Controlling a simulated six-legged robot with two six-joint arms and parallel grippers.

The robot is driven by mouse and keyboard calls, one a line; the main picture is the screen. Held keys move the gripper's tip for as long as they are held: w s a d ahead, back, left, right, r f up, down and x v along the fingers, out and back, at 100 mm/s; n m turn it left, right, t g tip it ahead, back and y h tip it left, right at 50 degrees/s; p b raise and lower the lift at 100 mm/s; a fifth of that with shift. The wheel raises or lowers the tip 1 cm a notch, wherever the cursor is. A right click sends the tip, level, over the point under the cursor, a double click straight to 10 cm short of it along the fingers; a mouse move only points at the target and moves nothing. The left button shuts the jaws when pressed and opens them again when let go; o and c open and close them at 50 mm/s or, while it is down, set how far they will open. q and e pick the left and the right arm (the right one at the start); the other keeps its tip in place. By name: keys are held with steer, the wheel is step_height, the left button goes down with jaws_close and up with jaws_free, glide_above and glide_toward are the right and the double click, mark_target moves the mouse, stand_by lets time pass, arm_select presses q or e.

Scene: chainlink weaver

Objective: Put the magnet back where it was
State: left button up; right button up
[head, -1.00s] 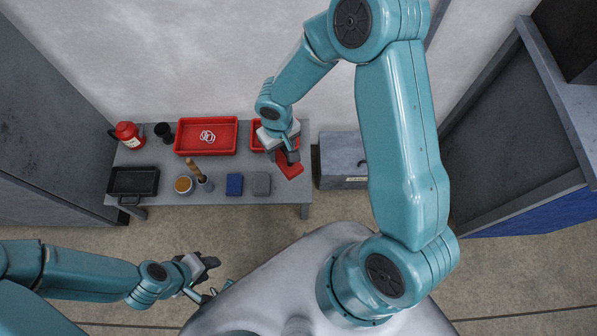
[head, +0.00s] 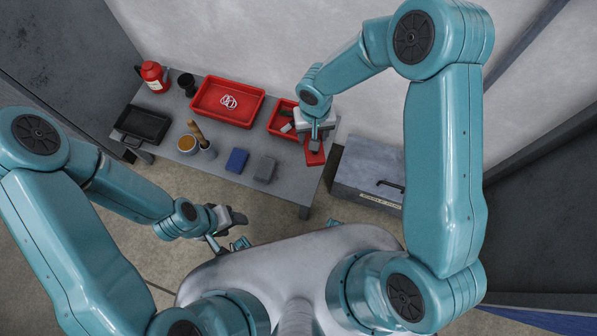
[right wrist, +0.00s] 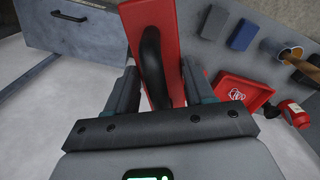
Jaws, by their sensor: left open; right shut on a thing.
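The magnet is a red block (head: 315,153) with a black handle, at the right end of the grey bench. It also shows in the right wrist view (right wrist: 175,45), where its handle lies between the fingers of my right gripper (right wrist: 158,82). My right gripper (head: 317,135) is shut on it, just right of a small red tray (head: 273,127). I cannot tell whether the magnet touches the bench. My left gripper (head: 228,230) is open and empty, in front of the bench and apart from it.
A grey chest (head: 365,170) stands to the right.

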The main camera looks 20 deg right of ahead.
steer(key=shift+m, duration=0.4)
steer(key=a+f+b, duration=0.1)
steer(key=f+b, duration=0.1)
steer(key=f, duration=0.5)
steer(key=a+f+b, duration=0.1)
steer(key=f+b, duration=0.2)
steer(key=f, duration=0.5)
steer(key=w+a+f+b, duration=0.1)
steer(key=a+f+b, duration=0.1)
steer(key=f, duration=0.5)
steer(key=shift+w+a+f, duration=0.1)
steer(key=shift+f, duration=0.15)
step_height(320, 180, down, 5)
steer(key=shift+r+b, duration=0.2)
steer(key=shift+b, duration=0.5)
arm_select(q)
step_height(320, 180, down, 11)
steer(key=shift+d+r, duration=0.2)
steer(key=shift+d, duration=0.05)
arm_select(e)
steer(key=shift+r, duration=0.1)
steer(key=shift+f, duration=0.2)
steer(key=o, duration=0.8)
steer(key=shift+o, duration=1)
arm_select(q)
steer(key=shift+f, duration=0.2)
